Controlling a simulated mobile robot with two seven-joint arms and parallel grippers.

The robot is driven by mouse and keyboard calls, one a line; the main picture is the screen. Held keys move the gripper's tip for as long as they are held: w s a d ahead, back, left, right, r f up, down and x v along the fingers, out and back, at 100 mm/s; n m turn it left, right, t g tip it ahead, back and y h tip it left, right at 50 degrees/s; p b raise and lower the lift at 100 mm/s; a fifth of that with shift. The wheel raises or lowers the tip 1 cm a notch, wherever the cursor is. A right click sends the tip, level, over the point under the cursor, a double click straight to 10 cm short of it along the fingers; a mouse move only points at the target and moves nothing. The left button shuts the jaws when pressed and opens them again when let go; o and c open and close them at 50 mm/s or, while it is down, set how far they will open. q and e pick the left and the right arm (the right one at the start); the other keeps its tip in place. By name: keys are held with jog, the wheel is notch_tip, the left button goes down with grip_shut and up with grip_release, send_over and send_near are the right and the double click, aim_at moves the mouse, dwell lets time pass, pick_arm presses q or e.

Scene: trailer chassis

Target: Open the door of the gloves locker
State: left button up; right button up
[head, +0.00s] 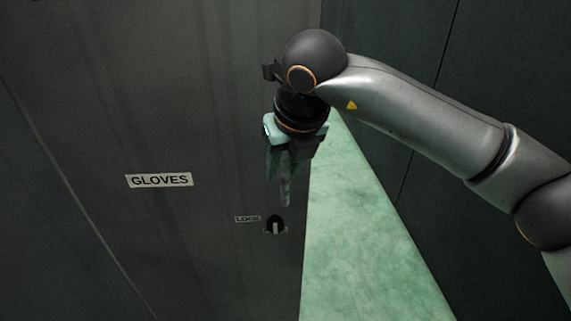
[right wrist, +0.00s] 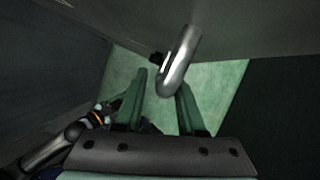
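The gloves locker door (head: 190,235) is a dark grey panel with a white GLOVES label (head: 159,180), and it looks closed. A small LOCK label (head: 247,219) sits beside a dark lock knob (head: 275,224) with a pale upright pointer. My right gripper (head: 279,178) is at the door's right edge, just above the knob. In the right wrist view its fingers (right wrist: 162,79) are apart. A curved metal handle (right wrist: 180,62) reaches toward the gap between them; I cannot tell whether they touch it. At lower left there, part of my left arm shows, its gripper (right wrist: 112,104) small and unclear.
A green mottled floor (head: 360,235) strip runs to the right of the locker. A dark wall (head: 500,80) stands beyond it on the right. The floor strip looks clear.

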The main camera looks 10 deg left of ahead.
jog(key=shift+o, duration=0.6)
jog(key=v, duration=1.2)
jog(key=shift+r, duration=0.25)
